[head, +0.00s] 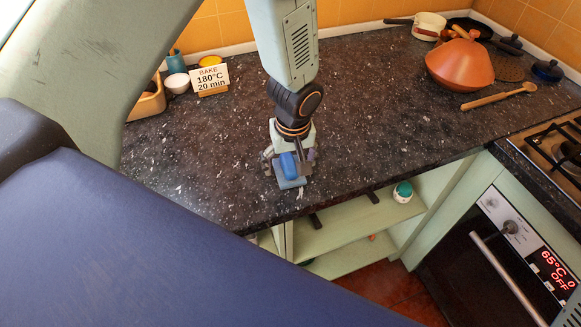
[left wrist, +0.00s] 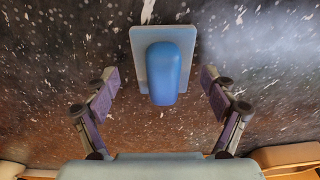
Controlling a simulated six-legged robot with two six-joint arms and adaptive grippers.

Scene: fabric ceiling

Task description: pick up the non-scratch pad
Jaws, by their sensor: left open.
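The non-scratch pad (left wrist: 163,45) is a pale blue-grey rectangular pad with a raised, rounded darker blue grip on top. It lies on the dark speckled countertop near its front edge, and it also shows in the head view (head: 289,182). My left gripper (left wrist: 161,90) is open, with its two fingers apart on either side of the blue grip's near end. In the head view my left gripper (head: 288,160) points down just over the pad and hides part of it. My right gripper is not in view.
A bake sign (head: 211,79) and small bowls stand at the back left. An orange tagine lid (head: 461,65), a wooden spoon (head: 499,96) and pans sit at the back right. An oven (head: 521,256) is at right. Open shelves (head: 360,230) lie below the counter edge.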

